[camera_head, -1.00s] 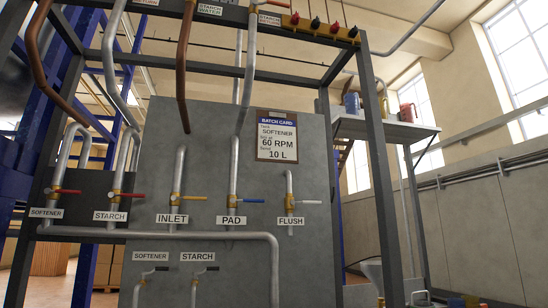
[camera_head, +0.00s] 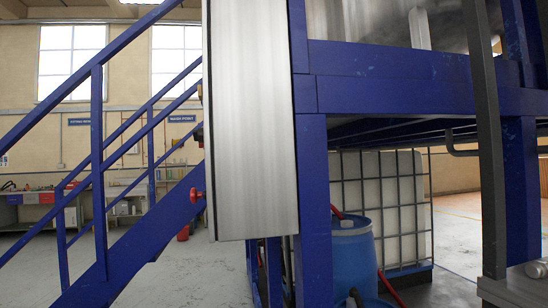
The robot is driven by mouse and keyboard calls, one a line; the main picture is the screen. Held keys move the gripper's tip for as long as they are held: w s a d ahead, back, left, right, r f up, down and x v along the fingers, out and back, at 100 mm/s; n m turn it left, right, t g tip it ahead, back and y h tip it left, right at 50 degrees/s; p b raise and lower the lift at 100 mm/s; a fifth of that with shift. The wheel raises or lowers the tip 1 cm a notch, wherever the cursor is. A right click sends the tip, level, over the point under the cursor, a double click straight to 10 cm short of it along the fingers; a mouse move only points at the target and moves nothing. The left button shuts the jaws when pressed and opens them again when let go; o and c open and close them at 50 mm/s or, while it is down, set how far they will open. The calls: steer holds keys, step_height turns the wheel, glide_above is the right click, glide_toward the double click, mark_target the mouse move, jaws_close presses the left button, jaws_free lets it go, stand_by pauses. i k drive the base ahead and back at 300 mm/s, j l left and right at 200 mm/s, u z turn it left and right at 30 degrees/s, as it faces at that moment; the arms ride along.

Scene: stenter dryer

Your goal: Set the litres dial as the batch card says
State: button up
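The litres dial cannot be made out in this view. A tall brushed-metal cabinet (camera_head: 252,120) stands in the middle, seen from its side. A red knob (camera_head: 196,195) sticks out from its left edge, and a dark part juts out above it. The face of the cabinet is turned away and hidden. The batch card is out of view now; in the earlier frame it reads softener, 60 RPM, 10 L. My gripper is not in view.
Blue stairs with railings (camera_head: 98,160) stand at the left. A blue steel frame (camera_head: 316,200) is right behind the cabinet. A blue drum (camera_head: 353,255) and a white caged tank (camera_head: 385,200) stand under it. A grey post (camera_head: 487,140) is at the right. Open floor shows at the left.

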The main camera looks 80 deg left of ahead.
mark_target(198, 135)
steer(key=u, duration=2.6)
